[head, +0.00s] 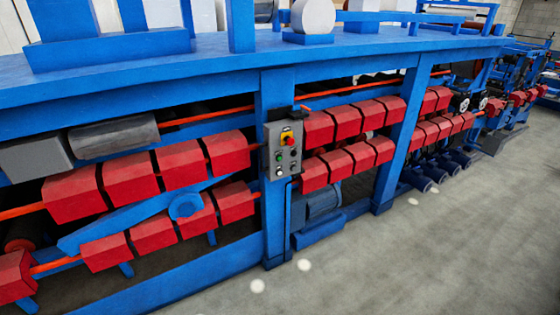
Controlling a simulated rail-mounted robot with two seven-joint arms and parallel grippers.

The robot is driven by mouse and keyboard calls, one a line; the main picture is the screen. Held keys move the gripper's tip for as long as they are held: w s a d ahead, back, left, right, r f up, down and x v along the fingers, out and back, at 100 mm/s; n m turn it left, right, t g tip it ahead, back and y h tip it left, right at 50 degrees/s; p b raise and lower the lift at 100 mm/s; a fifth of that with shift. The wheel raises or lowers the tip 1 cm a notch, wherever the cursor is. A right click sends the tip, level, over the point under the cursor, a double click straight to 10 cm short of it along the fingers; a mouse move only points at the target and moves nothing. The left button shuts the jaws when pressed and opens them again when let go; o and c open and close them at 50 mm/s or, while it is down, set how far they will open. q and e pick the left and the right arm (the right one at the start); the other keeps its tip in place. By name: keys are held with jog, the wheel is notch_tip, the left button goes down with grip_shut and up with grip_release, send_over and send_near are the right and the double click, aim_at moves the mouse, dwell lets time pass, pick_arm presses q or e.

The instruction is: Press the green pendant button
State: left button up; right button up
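The pendant (283,150) is a grey control box fixed on a blue upright post of the machine, near the middle of the head view. A red knob on a yellow plate (288,139) sits at its top. A small green button (279,155) is on the left side of the box below it. A dark button (292,153) is to its right, and pale round controls (279,171) are lower down. The buttons are small, so fine detail is hard to tell. Neither of my grippers shows in the head view.
Red roller-guard blocks (182,164) run in two rows along the blue machine frame (190,72), left and right of the box. A motor (323,203) stands low, right of the post.

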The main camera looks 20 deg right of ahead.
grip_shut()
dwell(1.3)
